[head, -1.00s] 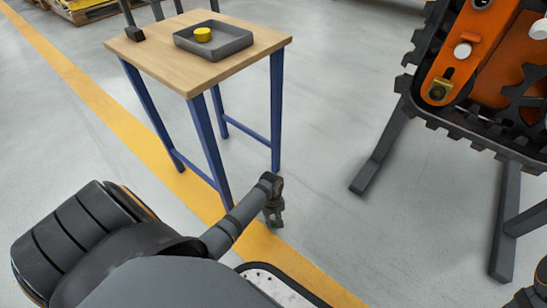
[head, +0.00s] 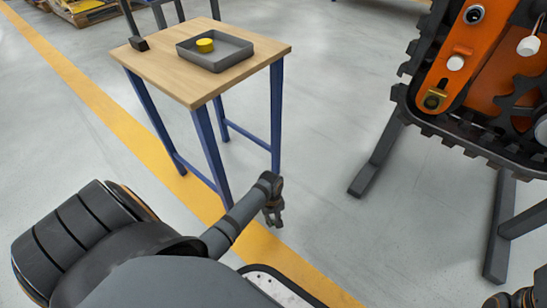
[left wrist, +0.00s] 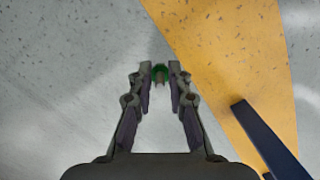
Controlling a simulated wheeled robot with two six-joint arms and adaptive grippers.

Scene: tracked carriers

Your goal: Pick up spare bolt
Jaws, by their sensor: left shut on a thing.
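My left gripper (head: 273,217) hangs low over the floor in front of the table, fingers pointing down. In the left wrist view its fingers (left wrist: 160,85) are close together around a small green piece (left wrist: 160,71) with a dull shaft-like middle. It may be the spare bolt; it is too small to tell surely. In the head view this piece cannot be made out. A yellow round object (head: 205,45) sits in a grey tray (head: 236,58) on the table. My right gripper is not in view.
The wooden table (head: 165,80) has blue legs; a dark item (head: 139,43) lies at its left edge. An orange tracked carrier (head: 480,60) on dark stands (head: 378,160) is at the right. A yellow line (head: 75,95) crosses the floor. The floor between is clear.

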